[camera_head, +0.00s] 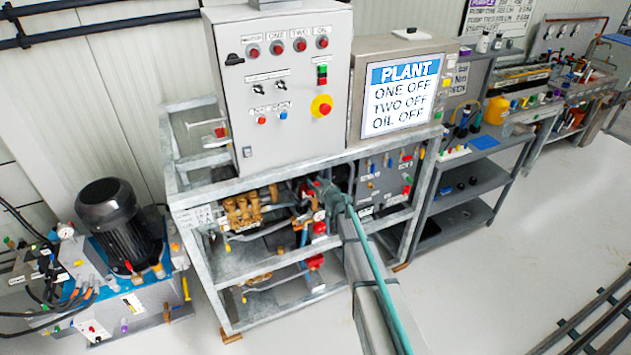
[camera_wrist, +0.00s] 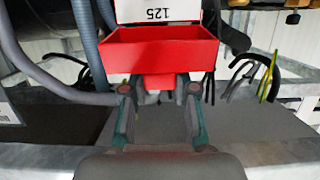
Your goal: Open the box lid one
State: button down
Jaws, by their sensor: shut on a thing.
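A red box lid (camera_wrist: 155,50) fills the upper middle of the wrist view. A white face with an upside-down "125" (camera_wrist: 158,12) lies directly behind it. A short red tab (camera_wrist: 158,82) sticks out from its near side. My gripper (camera_wrist: 160,94) has its two fingertips on either side of this tab, shut on it. In the head view my arm reaches into the pump frame, and its end is small and partly hidden there. Small red parts (camera_head: 319,228) show just below it; I cannot tell which of them is lid one.
A grey metal frame (camera_head: 285,177) surrounds the work spot, with brass pump parts (camera_head: 250,207) to the left. Grey hoses (camera_wrist: 88,45) run close on the left in the wrist view. Black cables and a yellow-green piece (camera_wrist: 267,78) are on the right.

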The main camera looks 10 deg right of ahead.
dwell(0.6)
jog(key=c, duration=0.9)
grip_release()
jog(key=v, duration=1.2)
jog(key=shift+r, duration=0.15)
